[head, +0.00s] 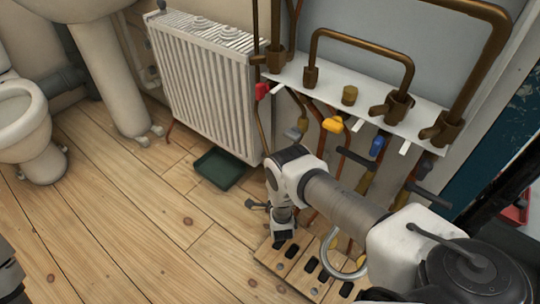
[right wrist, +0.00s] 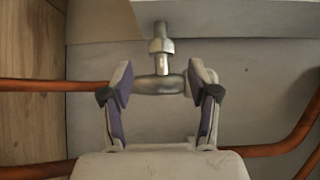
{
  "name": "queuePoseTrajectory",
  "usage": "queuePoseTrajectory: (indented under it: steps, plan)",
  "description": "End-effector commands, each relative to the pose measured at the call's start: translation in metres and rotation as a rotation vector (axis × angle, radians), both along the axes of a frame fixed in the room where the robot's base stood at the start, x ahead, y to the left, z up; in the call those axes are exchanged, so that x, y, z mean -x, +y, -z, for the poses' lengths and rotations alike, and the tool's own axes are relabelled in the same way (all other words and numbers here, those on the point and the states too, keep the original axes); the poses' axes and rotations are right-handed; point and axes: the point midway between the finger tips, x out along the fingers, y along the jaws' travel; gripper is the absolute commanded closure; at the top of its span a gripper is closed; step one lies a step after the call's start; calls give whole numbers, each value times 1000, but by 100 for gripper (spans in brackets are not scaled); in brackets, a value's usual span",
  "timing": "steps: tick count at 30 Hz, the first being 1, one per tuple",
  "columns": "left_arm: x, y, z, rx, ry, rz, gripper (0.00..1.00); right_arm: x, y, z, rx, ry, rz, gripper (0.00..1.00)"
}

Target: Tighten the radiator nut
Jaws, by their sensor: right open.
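The white radiator (head: 200,90) stands against the wall in the head view. In the right wrist view a silver metal fitting (right wrist: 158,85) lies across the middle, with a nut-like collar (right wrist: 161,46) on its stem above. I cannot tell for certain whether this collar is the radiator nut. My right gripper (right wrist: 161,78) is open, one finger on each side of the fitting, the collar beyond the fingertips. I cannot tell whether the fingers touch the fitting. In the head view my right arm reaches down in front of the pipes, and its gripper is partly hidden. My left gripper is not in view.
Copper pipes (right wrist: 55,86) run beside the fitting. A white shelf (head: 345,103) carries pipes and coloured valve handles right of the radiator. A green tray (head: 218,168) lies on the floor, and a slotted wooden board (head: 300,270) lies below my right arm.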

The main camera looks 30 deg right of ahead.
Motion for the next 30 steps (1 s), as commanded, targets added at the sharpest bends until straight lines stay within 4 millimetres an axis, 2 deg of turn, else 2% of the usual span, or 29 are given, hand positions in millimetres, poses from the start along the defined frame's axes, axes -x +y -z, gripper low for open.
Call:
queuePoseTrajectory:
  steps: [3, 9, 13, 18, 19, 21, 24, 28, 30]
  plan:
    - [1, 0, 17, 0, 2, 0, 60, -22, -9, 4, 0, -5, 1, 40]
    - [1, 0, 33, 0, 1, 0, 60, -54, -23, 3, 1, -3, 1, 40]
    - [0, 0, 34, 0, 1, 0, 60, -61, -25, 1, 1, -1, 0, 40]
    - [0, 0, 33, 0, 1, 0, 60, -61, -25, 0, 1, -1, -1, 40]
    - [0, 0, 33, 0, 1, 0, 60, -61, -25, 0, 1, -1, -1, 43]
    - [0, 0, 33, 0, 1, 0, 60, -61, -25, 0, 1, 0, -1, 68]
    - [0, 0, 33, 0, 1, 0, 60, -61, -25, 0, 2, 1, -1, 100]
    - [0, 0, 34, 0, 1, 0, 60, -61, -25, 0, 4, -1, -1, 100]
    - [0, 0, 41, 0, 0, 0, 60, -61, -25, 5, 34, -12, -2, 99]
